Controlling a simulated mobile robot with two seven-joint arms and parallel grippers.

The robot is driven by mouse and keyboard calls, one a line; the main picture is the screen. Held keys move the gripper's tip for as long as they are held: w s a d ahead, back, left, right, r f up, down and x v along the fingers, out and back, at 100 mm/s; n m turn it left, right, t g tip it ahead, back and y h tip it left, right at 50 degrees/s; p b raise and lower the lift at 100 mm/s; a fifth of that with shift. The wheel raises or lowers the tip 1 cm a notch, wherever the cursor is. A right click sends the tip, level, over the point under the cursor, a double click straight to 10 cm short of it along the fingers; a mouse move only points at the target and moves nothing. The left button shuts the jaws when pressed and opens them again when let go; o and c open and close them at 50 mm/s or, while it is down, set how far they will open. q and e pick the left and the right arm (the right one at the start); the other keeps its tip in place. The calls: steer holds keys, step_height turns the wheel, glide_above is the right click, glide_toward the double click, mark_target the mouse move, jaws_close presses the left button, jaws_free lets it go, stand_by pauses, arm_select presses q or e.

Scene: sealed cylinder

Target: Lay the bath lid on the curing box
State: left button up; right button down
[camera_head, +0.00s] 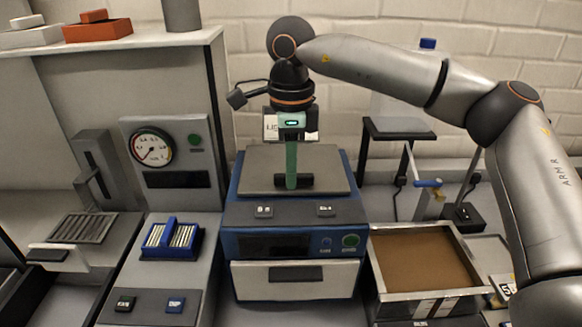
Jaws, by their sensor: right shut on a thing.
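The bath lid (325,163) is a flat grey plate with a black bar handle. It is level over the top of the blue curing box (260,244); I cannot tell whether it rests fully on the box or is a hair above it. My right gripper (292,180) reaches down from above, its greenish fingers shut on the lid's black handle. The curing box has a pale front with a dark handle, two dark labelled tags and a green button. My left gripper is not in view.
An open metal-walled bath (377,268) with a brown surface stands right of the box. A blue rack (172,240) of pale sticks and a pressure gauge (152,147) are at the left. A blue-handled crank device (428,184) and a black stand (398,128) are behind the bath.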

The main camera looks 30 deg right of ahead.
steer(key=shift+f, duration=0.1)
steer(key=c, duration=0.8)
jaws_free()
steer(key=shift+c, duration=0.2)
step_height(320, 180, up, 12)
steer(key=shift+p, duration=0.35)
steer(key=shift+a, duration=0.1)
